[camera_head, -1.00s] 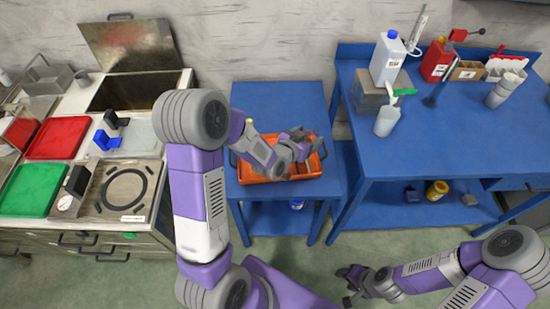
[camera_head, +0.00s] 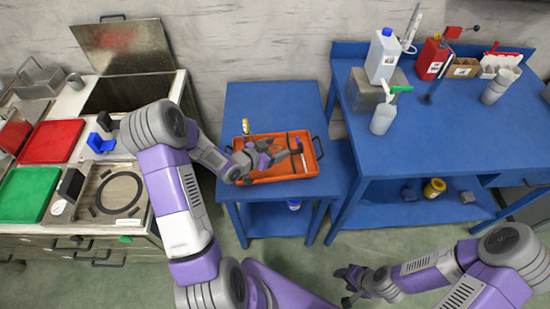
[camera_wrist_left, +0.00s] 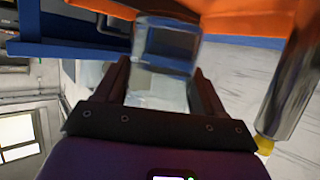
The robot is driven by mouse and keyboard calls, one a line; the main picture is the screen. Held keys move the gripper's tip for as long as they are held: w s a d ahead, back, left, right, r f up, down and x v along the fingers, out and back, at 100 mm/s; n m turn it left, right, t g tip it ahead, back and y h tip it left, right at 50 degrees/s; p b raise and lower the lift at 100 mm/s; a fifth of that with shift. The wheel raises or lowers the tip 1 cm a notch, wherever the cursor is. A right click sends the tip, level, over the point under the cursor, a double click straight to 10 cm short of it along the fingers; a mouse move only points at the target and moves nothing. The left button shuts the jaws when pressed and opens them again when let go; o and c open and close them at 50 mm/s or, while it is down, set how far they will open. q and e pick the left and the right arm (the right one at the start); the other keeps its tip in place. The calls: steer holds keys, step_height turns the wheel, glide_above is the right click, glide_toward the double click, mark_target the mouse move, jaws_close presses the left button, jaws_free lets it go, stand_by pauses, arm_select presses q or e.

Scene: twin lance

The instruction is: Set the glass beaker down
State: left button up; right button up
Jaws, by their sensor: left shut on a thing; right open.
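My left gripper (camera_head: 279,157) is over the orange tray (camera_head: 262,179) in the head view. In the left wrist view it is shut on a clear glass beaker (camera_wrist_left: 166,48), which sits between its fingers. The orange tray (camera_wrist_left: 235,17) fills the top of that wrist view, close to the beaker; I cannot tell whether they touch. In the head view the beaker cannot be made out clearly at the gripper. My right gripper (camera_head: 350,284) is open and empty, low over the floor, away from the tray.
The tray stands on a small blue table (camera_head: 270,98), whose back part is bare. A yellow-topped item (camera_head: 246,128) and a dark hammer-like tool (camera_head: 299,152) are at the tray. A shiny cylinder (camera_wrist_left: 296,82) is close right in the wrist view. A larger blue bench (camera_head: 450,130) stands right.

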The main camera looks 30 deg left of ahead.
arm_select(q)
steer(key=shift+f+b, duration=0.6)
steer(key=shift+f, duration=1.65)
steer(key=shift+f, duration=0.1)
steer(key=shift+f, duration=0.15)
steer(key=o, duration=1.2)
steer(key=shift+s+r, duration=0.15)
steer(key=shift+r, duration=0.2)
steer(key=p+v, duration=0.2)
steer(key=v, duration=0.9)
steer(key=shift+s+a, duration=0.1)
steer(key=shift+s, duration=0.25)
